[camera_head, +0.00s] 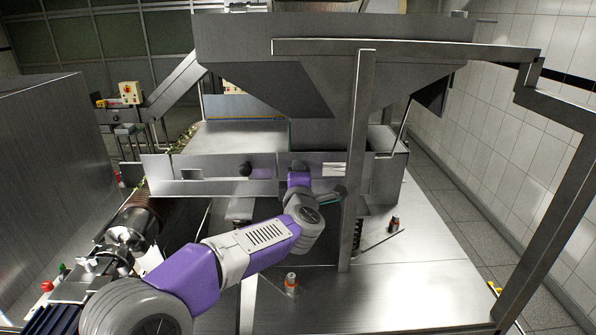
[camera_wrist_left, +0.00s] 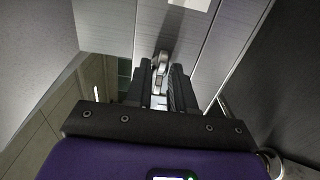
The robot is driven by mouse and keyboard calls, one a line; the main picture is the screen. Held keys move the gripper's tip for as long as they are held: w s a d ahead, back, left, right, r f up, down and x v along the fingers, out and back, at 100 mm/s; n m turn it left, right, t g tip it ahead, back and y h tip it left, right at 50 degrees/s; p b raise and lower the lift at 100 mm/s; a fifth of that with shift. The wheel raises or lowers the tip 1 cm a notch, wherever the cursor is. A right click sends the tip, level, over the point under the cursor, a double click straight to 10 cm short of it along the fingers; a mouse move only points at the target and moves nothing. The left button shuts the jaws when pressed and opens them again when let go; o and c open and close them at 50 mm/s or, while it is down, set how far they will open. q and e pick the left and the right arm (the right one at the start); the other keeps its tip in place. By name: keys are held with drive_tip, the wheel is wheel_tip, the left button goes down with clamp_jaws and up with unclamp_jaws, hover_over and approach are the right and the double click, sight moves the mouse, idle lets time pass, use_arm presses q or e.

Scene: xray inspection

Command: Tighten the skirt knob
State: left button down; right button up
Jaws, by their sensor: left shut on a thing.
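The metal skirt panel (camera_head: 215,172) runs across the front of the machine under the hopper. A dark round knob (camera_head: 245,169) sits on it, left of my left gripper. My left gripper (camera_head: 298,166) is up against the panel farther right, its fingers mostly hidden behind my purple wrist. In the left wrist view, the two black fingers of the left gripper (camera_wrist_left: 161,82) are shut on a small grey skirt knob (camera_wrist_left: 163,60) in front of the panel (camera_wrist_left: 185,42). How tight the knob is cannot be told. My right gripper is not in view.
A metal post (camera_head: 357,160) stands just right of my left wrist, joined to a frame bar (camera_head: 420,50). The hopper (camera_head: 290,70) hangs above. A small orange-topped item (camera_head: 291,281) and a dark red one (camera_head: 394,223) are on the steel surface (camera_head: 410,295).

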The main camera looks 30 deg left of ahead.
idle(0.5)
use_arm(q)
drive_tip(key=c, duration=1.2)
unclamp_jaws()
drive_tip(key=shift+d, duration=0.1)
drive_tip(key=shift+c, duration=0.2)
drive_tip(key=shift+s, duration=0.1)
drive_tip(key=b+v, duration=0.1)
drive_tip(key=v, duration=0.6)
drive_tip(key=shift+s+b, duration=0.2)
drive_tip(key=shift+b, duration=0.15)
drive_tip(key=shift+d, duration=0.15)
